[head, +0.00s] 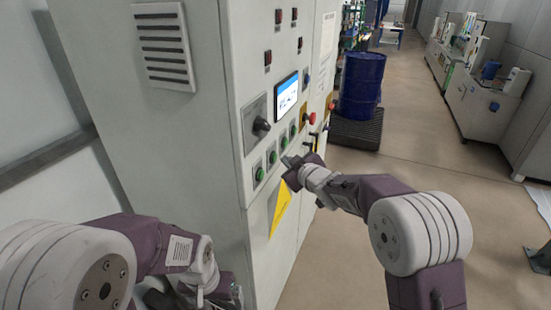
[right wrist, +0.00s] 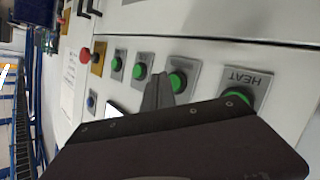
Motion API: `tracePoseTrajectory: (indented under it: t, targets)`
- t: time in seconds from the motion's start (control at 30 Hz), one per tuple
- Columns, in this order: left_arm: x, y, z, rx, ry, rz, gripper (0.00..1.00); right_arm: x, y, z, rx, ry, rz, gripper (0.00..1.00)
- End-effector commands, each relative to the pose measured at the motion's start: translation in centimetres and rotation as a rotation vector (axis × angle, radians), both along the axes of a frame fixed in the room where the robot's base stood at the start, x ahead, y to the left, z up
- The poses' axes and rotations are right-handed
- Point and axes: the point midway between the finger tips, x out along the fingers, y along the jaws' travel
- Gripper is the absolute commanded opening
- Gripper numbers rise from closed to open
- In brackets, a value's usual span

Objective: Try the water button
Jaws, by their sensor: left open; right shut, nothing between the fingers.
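A row of green push buttons runs along the light grey control cabinet (head: 170,130). In the right wrist view the nearest green button (right wrist: 238,97) sits on a plate labelled HEAT. The second green button (right wrist: 178,80) and third green button (right wrist: 139,71) follow along the row. I cannot read which one is water. My right gripper (head: 288,161) is shut and empty at the panel. Its tips also show in the right wrist view (right wrist: 161,76), between the second and third buttons; I cannot tell whether they touch. My left gripper (head: 225,293) is low beside the cabinet, open and partly hidden.
A red button (head: 310,118) on a yellow plate, a black rotary knob (head: 261,125) and a lit screen (head: 286,96) are on the same panel. A blue drum (head: 361,85) stands on a dark pallet beyond.

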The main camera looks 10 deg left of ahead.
Motion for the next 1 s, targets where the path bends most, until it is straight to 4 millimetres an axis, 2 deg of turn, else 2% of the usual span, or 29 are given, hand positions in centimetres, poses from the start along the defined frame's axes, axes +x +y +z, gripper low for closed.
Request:
tracePoseTrajectory:
  t: [0.57, 1.0]
  targets:
    - [0.0, 0.0, -0.02, 0.0, 0.0, 0.0, 0.94, 0.01, 0.03, -0.01, 0.0, 0.0, 0.0, 0.0]
    - [0.0, 0.0, -0.24, 0.0, 0.0, 0.0, 0.94, 0.25, 0.83, 0.01, -0.001, 0.0, 0.0, 0.0]
